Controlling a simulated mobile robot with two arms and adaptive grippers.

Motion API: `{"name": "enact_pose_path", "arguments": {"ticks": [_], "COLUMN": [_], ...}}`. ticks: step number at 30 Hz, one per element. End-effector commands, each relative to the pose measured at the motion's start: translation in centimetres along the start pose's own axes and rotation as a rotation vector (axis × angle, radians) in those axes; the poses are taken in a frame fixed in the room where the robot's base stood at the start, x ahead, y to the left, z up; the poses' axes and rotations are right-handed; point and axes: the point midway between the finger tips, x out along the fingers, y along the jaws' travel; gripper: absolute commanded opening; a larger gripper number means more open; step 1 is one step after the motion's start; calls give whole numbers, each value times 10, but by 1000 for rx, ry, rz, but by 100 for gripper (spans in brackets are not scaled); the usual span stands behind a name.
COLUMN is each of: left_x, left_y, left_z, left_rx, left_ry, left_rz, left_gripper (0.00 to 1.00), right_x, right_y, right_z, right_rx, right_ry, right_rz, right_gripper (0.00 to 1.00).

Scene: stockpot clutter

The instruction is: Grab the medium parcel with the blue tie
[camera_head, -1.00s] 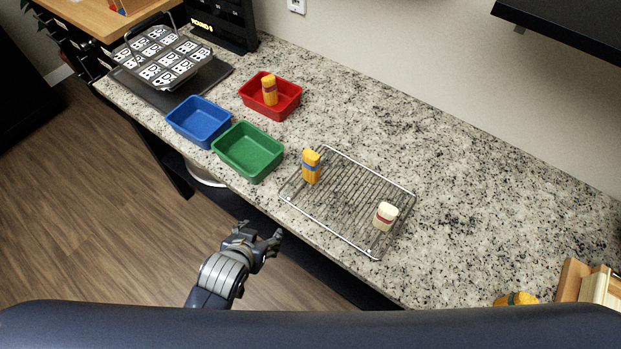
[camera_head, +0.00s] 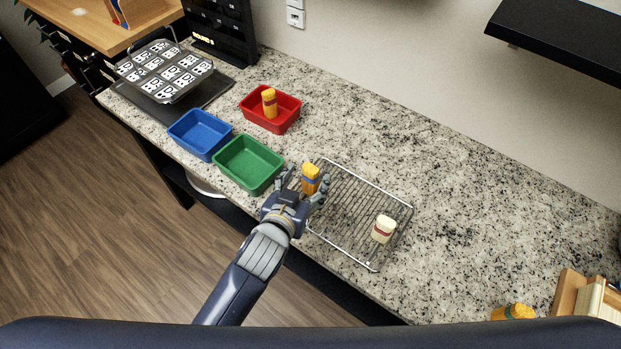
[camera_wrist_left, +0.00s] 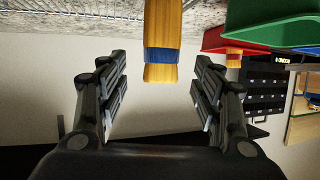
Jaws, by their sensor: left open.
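The orange parcel with the blue tie (camera_head: 311,178) stands upright on the wire rack (camera_head: 374,182), near its left end. My left gripper (camera_head: 305,187) is open at the near side of this parcel. In the left wrist view the parcel (camera_wrist_left: 162,35) shows ahead, between the lines of the two open fingers (camera_wrist_left: 156,98). The fingers are not closed on it. A cream parcel with a red tie (camera_head: 383,229) stands on the rack's near right part. My right gripper is not in view.
A green bin (camera_head: 248,184) is just left of the rack. A blue bin (camera_head: 183,147) and a red bin (camera_head: 290,123), holding an orange parcel (camera_head: 269,103), are beyond it. Another orange item (camera_head: 513,312) is at lower right. The counter (camera_head: 480,190) right of the rack is clear.

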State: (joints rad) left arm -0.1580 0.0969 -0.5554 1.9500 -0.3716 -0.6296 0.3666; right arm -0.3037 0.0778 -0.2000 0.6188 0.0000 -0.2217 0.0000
Motion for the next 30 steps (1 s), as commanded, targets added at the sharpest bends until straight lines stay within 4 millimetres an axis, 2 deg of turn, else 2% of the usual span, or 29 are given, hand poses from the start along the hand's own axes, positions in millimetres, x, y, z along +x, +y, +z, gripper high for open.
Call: {"name": "enact_pose_path", "arguments": {"ticks": [13, 24, 30], "left_x": [44, 50, 50], "left_y": [-1, 0, -1], "left_z": [8, 10, 10], "left_rx": [0, -1, -1], "left_ry": [1, 0, 0], "left_rz": [0, 1, 0], "left_gripper": [60, 60, 15], "right_x": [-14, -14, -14], "right_y": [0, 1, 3], "right_z": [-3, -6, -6], "right_rx": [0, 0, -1], "right_ry": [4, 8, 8], "right_rz": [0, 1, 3], "right_gripper": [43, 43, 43]}}
